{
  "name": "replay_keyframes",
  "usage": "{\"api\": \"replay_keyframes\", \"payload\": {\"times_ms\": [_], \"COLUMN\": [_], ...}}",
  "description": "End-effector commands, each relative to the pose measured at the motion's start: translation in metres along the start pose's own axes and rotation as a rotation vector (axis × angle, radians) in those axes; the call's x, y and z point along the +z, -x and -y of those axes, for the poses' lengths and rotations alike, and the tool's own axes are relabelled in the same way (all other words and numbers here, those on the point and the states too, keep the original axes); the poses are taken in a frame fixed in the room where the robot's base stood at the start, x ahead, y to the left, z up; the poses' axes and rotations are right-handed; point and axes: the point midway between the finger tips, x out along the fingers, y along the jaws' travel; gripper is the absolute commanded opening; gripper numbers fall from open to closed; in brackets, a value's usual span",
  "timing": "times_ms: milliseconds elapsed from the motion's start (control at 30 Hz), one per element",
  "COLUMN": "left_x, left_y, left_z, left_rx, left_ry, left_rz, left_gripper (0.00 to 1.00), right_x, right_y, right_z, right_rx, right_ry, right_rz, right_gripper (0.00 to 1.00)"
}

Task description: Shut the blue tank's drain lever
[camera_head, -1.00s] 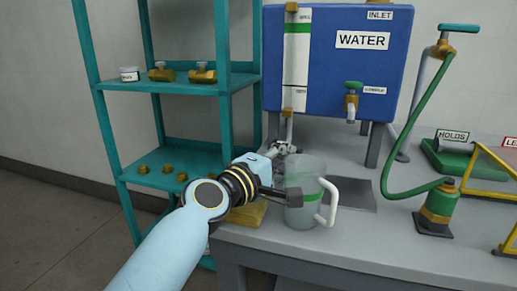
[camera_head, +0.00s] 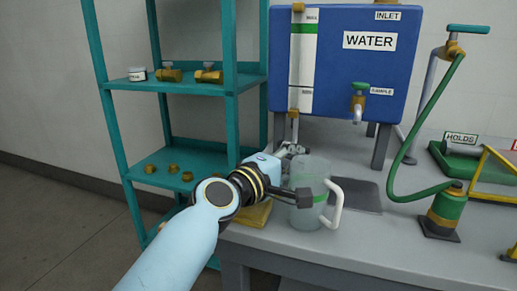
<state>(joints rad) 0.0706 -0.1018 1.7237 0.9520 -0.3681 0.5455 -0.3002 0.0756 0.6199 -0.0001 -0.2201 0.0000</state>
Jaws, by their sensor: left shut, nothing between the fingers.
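The blue tank (camera_head: 342,75), labelled WATER, stands on legs on the grey bench. A thin pipe (camera_head: 294,125) comes down below its left end, under the sight gauge (camera_head: 302,60). My left gripper (camera_head: 293,150) is at the lower end of this pipe, shut, with nothing seen between its fingers. I cannot make out a drain lever there; the gripper covers that spot, and I cannot tell whether it touches anything. A tap (camera_head: 359,101) with a green handle, labelled SAMPLE, is on the tank's front. My right gripper is not in view.
A clear jug (camera_head: 312,215) with a white handle stands on the bench just in front of my left gripper. A yellow block (camera_head: 255,215) is beside it. A teal shelf (camera_head: 180,88) stands left. A green hose (camera_head: 397,170) and hand pump (camera_head: 445,212) are right.

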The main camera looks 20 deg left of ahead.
Motion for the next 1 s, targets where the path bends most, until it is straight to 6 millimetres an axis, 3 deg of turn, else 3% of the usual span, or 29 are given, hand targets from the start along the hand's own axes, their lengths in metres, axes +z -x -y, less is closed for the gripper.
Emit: {"api": "replay_keyframes", "payload": {"times_ms": [1000], "left_x": [-0.0001], "left_y": [0.0037], "left_z": [0.0009], "left_rx": [-0.001], "left_ry": [0.0], "left_rz": [0.0], "left_gripper": [0.0], "right_x": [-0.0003], "right_y": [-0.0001], "right_z": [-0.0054], "right_rx": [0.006], "right_ry": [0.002], "right_rz": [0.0], "right_gripper": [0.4]}}
